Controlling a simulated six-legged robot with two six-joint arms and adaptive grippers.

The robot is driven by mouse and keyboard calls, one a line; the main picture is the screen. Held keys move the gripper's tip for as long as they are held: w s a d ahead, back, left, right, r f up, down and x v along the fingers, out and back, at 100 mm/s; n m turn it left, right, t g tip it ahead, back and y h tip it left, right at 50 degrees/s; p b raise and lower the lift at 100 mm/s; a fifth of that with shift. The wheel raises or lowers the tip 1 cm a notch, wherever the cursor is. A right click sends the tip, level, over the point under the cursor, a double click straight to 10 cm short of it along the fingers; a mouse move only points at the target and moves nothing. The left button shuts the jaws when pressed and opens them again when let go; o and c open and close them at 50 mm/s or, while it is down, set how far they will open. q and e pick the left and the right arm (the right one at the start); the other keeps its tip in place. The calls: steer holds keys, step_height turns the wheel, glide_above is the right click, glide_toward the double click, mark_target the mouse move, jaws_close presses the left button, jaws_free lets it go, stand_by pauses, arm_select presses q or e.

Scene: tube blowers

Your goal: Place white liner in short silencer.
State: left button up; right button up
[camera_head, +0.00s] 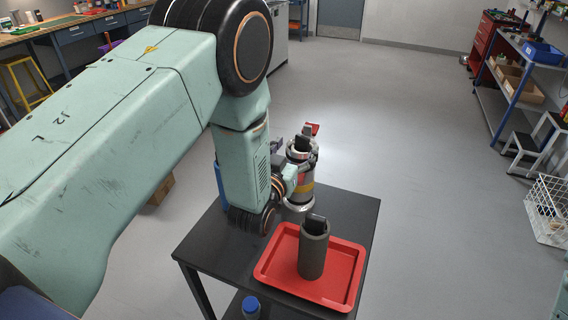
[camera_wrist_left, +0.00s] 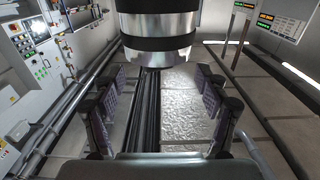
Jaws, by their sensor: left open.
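A dark grey cylinder (camera_head: 313,253) stands upright on a red tray (camera_head: 268,272) in the head view. A black piece sticks out of its top, and I cannot tell whether it is the short silencer. I cannot make out a white liner in either view. A black and silver cylinder (camera_wrist_left: 160,38) fills the upper middle there. My right gripper is out of view.
The tray rests on a small black table (camera_head: 212,252) with bare surface at its left. The floor (camera_head: 420,170) is open to the right. Shelving (camera_head: 520,70) stands far right, a workbench (camera_head: 70,30) far left.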

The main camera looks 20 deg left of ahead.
arm_select(q)
steer(key=s, duration=0.7)
steer(key=shift+s+r, duration=0.2)
steer(key=shift+s, duration=0.2)
